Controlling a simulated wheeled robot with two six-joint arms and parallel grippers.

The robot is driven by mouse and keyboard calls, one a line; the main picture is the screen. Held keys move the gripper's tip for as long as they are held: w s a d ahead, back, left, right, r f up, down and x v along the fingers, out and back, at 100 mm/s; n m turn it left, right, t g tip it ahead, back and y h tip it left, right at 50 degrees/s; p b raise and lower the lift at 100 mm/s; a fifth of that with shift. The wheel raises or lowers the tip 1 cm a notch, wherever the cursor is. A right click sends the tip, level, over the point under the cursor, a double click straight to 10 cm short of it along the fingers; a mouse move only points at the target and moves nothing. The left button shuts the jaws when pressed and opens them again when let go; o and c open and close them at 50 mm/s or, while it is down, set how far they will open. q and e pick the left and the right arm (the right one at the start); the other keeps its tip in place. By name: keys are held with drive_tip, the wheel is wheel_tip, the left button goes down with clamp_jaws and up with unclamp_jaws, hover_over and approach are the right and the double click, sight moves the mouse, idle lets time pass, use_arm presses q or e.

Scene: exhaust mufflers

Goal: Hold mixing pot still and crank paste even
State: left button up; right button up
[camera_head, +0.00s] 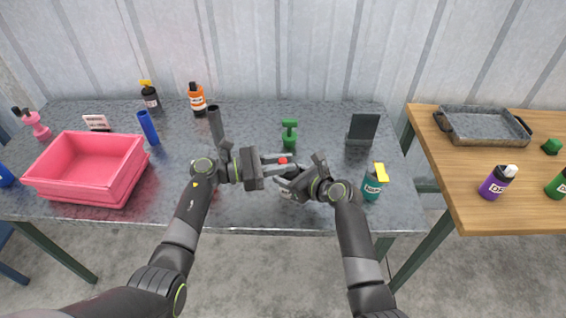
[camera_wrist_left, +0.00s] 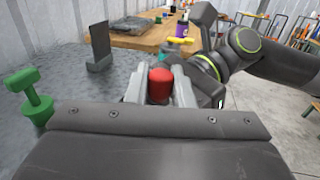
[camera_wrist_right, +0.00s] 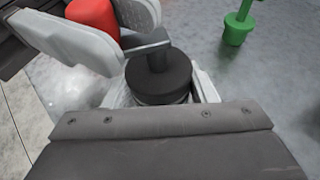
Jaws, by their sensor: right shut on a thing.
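The mixing pot (camera_wrist_right: 158,85) shows in the right wrist view as a black round top on a pale body, with a grey crank arm (camera_wrist_right: 148,46) on it. My right gripper (camera_head: 290,186) is shut on the pot, which it mostly hides in the head view. The crank's red knob (camera_head: 283,160) stands between the fingers of my left gripper (camera_head: 280,163). The knob also shows in the left wrist view (camera_wrist_left: 160,86), with a finger close on each side. I cannot tell whether both fingers press on it. The paste is hidden.
A green tool (camera_head: 289,133) stands behind the grippers. A teal bottle (camera_head: 372,184) is close to my right wrist. A pink bin (camera_head: 85,170) is at left, a dark stand (camera_head: 362,128) at back right. Bottles and cylinders stand along the back left. A wooden table (camera_head: 450,180) is at right.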

use_arm(q)
drive_tip(key=o, duration=0.4)
drive_tip(key=shift+a, duration=0.1)
drive_tip(key=v, duration=0.7)
drive_tip(key=shift+a, duration=0.25)
